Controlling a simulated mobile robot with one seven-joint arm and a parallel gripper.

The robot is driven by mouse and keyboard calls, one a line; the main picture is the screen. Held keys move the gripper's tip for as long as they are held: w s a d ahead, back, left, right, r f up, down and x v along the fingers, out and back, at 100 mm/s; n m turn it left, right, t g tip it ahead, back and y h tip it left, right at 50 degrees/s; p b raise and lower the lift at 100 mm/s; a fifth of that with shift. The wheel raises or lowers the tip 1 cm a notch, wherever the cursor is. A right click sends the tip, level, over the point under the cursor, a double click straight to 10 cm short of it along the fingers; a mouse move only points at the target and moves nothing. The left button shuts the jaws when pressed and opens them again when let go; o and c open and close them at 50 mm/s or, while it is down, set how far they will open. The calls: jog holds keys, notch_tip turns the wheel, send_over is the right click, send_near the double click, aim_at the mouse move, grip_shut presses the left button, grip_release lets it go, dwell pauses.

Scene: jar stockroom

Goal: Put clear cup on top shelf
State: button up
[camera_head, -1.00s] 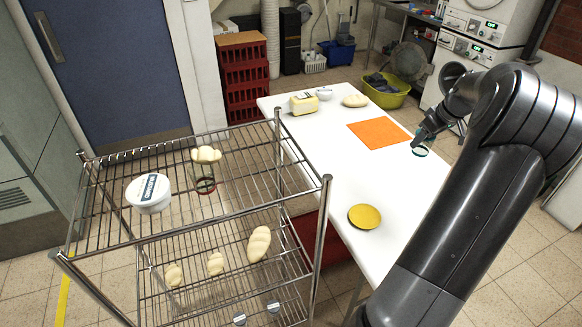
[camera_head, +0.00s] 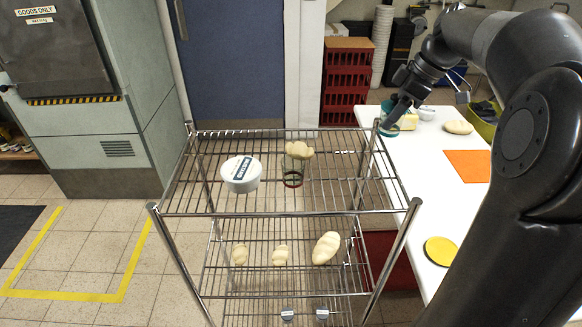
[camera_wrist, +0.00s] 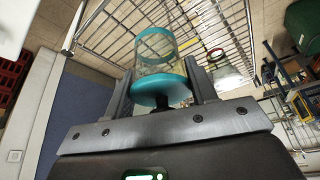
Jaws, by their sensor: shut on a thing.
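My gripper (camera_wrist: 157,82) is shut on the clear cup (camera_wrist: 155,52), which has a teal rim and a teal base. In the head view, the cup (camera_head: 389,129) is small and partly hidden by my dark gripper (camera_head: 393,112), near the rack's back right corner post. The top shelf (camera_head: 222,205) is a chrome wire shelf of the rack.
The top shelf's right part and front strip are bare. Several pale loaves, including one large one (camera_head: 326,247), lie on the shelf below. The white table (camera_head: 418,172) stands right of the rack with an orange mat (camera_head: 468,166) and yellow disc (camera_head: 440,250). Red crates (camera_head: 345,77) stand behind.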

jog(key=w+a+f, duration=0.2)
jog(key=a, duration=0.1)
jog(key=w+a+f, duration=0.1)
jog(key=a+f, duration=0.1)
jog(key=a, duration=0.2)
jog(key=w+a+f, duration=0.2)
jog(key=a+f, duration=0.1)
jog(key=shift+w+a, duration=0.25)
jog(key=shift+w, duration=0.1)
jog(key=shift+f, duration=1.9)
jog(key=shift+f, duration=0.15)
jog(key=o, duration=0.9)
jog(key=shift+o, duration=0.2)
